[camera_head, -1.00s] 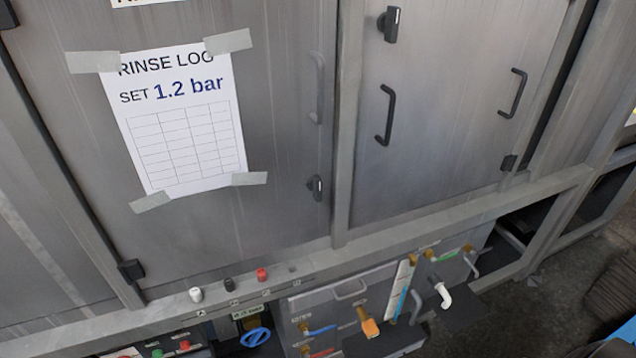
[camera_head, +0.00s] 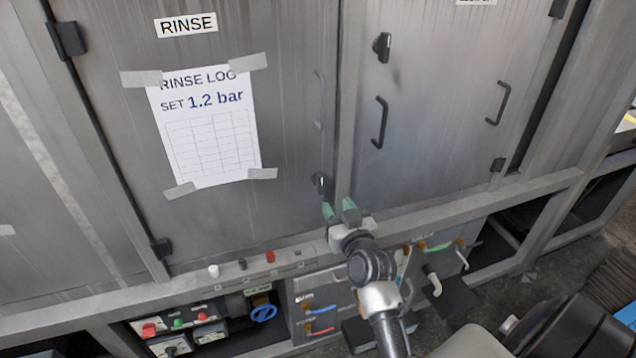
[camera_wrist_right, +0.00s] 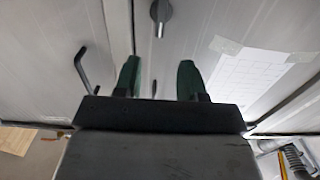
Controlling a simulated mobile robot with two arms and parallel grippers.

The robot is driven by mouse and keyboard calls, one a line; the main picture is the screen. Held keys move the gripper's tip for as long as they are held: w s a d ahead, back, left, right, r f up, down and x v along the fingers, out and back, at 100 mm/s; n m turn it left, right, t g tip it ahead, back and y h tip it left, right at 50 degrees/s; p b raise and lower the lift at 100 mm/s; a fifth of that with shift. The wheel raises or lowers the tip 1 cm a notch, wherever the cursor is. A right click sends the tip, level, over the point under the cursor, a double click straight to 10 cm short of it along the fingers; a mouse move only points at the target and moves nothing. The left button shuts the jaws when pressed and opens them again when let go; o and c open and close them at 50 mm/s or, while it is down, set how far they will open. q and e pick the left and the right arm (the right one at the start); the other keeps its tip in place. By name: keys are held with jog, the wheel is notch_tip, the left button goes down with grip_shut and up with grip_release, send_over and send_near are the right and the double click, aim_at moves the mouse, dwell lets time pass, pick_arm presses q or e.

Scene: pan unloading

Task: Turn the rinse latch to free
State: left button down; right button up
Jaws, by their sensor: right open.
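The rinse latch (camera_head: 318,183) is a small dark turn handle low on the right edge of the left door, which carries the RINSE label (camera_head: 187,24). In the right wrist view the latch (camera_wrist_right: 161,15) shows at the top centre, its lever pointing towards my fingers. My right gripper (camera_head: 339,207) is just below and right of the latch in the head view. Its two green fingers are apart, with nothing between them, and it does not appear to touch the latch. The right wrist view also shows the open fingers (camera_wrist_right: 158,80). My left gripper is not in view.
A taped rinse log sheet (camera_head: 212,135) hangs on the left door. The right door has another latch (camera_head: 382,45) and a black handle (camera_head: 380,122). A frame rail with small knobs (camera_head: 270,256) runs below, above a blue valve wheel (camera_head: 263,313) and pipes.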

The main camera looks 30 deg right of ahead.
aim_at(322, 182)
jog(key=p+x, duration=0.1)
jog(key=x, duration=0.9)
jog(key=shift+f, duration=0.1)
jog(key=shift+a, duration=0.1)
grip_shut()
